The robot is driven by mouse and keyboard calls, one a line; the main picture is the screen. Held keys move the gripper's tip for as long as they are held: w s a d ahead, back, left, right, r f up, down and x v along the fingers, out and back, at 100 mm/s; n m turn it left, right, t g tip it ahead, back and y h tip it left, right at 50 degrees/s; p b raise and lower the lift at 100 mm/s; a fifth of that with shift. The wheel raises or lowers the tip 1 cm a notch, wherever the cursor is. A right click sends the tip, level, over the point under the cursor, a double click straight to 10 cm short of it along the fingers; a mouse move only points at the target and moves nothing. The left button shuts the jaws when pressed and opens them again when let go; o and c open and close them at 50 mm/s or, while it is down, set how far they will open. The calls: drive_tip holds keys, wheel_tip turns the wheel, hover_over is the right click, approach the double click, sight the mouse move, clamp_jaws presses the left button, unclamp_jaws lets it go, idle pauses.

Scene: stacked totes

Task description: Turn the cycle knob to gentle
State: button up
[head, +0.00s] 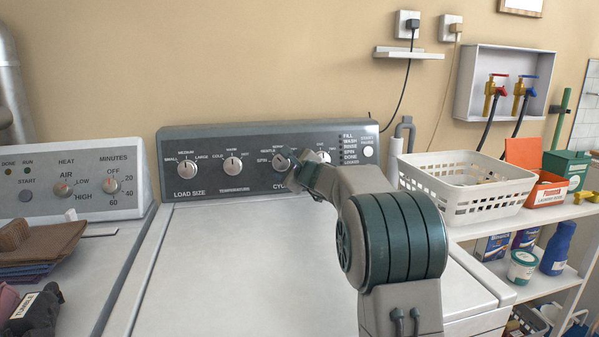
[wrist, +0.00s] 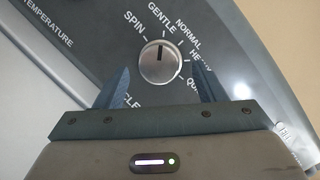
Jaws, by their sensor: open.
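The cycle knob (wrist: 160,65) is a round silver dial on the dark panel, with labels SPIN, GENTLE, NORMAL and others around it. Its dark pointer line points up in the wrist view, toward the GENTLE label (wrist: 162,19). My gripper (wrist: 161,72) is open, with one blue finger on each side of the knob and a visible gap on both sides. Whether the fingertips reach as deep as the knob I cannot tell. In the head view the knob (head: 280,162) is partly hidden by my gripper (head: 293,165), which is at the panel.
The load size knob (head: 187,172), temperature knob (head: 232,165) and another knob (head: 324,157) share the panel. The washer lid (head: 240,250) below is clear. A white basket (head: 455,205) stands on the right shelf, and a dryer panel (head: 70,182) is at left.

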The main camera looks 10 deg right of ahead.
drive_tip(key=b+v, duration=0.1)
drive_tip(key=v, duration=1.1)
drive_tip(key=shift+s+d, duration=0.15)
drive_tip(key=shift+s, duration=0.15)
drive_tip(key=shift+r, duration=0.1)
drive_tip(key=s+a+r+n+g+y+p, duration=0.1)
drive_tip(key=s+a+n+g+p, duration=0.35)
drive_tip(key=s+n+p, duration=0.35)
drive_tip(key=s+a+n+g+y+p, duration=0.1)
drive_tip(key=s+a+n+g+p, duration=0.4)
drive_tip(key=s, duration=0.5)
drive_tip(key=s+d+f+n+g+h+p, duration=0.1)
drive_tip(key=s+d+n+g+h+p, duration=0.1)
drive_tip(key=s, duration=0.7)
drive_tip(key=s+d+n+g+h+p, duration=0.2)
drive_tip(key=s+d+n+h+p, duration=0.1)
drive_tip(key=s+n+p, duration=0.3)
drive_tip(key=s+n+h, duration=0.1)
drive_tip(key=s+n, duration=0.1)
drive_tip(key=s, duration=0.1)
drive_tip(key=shift+s+f, duration=0.4)
